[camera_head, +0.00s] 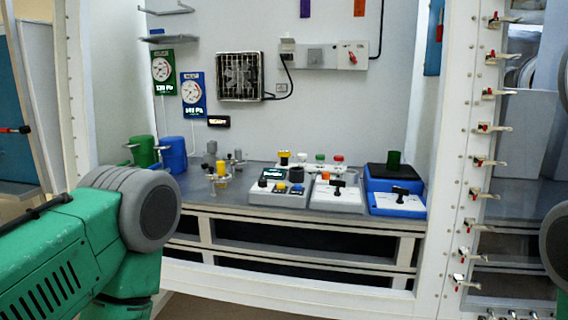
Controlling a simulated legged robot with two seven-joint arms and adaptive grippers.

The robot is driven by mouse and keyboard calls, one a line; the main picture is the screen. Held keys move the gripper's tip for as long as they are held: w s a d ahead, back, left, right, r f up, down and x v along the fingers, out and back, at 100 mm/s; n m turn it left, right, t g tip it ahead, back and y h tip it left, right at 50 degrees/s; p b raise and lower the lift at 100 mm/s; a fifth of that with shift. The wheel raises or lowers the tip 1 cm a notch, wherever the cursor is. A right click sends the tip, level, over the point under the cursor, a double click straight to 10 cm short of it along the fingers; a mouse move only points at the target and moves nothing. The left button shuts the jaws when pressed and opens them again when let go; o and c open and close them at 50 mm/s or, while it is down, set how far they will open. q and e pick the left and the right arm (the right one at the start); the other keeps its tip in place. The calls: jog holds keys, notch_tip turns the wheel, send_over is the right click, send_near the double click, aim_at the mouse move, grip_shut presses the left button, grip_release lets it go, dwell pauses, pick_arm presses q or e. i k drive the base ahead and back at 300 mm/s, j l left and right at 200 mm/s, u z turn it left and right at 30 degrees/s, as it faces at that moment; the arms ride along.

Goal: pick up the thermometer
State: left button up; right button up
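I cannot make out for certain which thing is the thermometer. A small black display (218,122) with yellowish characters is on the back wall above the counter. Two round dial gauges, one on a green plate (162,72) and one on a blue plate (193,95), hang at the left of that wall; their labels read in Pa. A cluster of small grey and yellow items (220,170) stands on the counter, too small to tell apart. My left arm shows at the lower left, but its gripper is out of view. My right gripper is not in view either.
A white frame post with clamps (476,160) stands at right.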

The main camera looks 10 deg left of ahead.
aim_at(284, 154)
jog(key=i+j+z, duration=0.55)
jog(key=j, duration=0.15)
jog(key=i+j+z, duration=0.15)
jog(key=j+z, duration=0.15)
jog(key=j, duration=0.1)
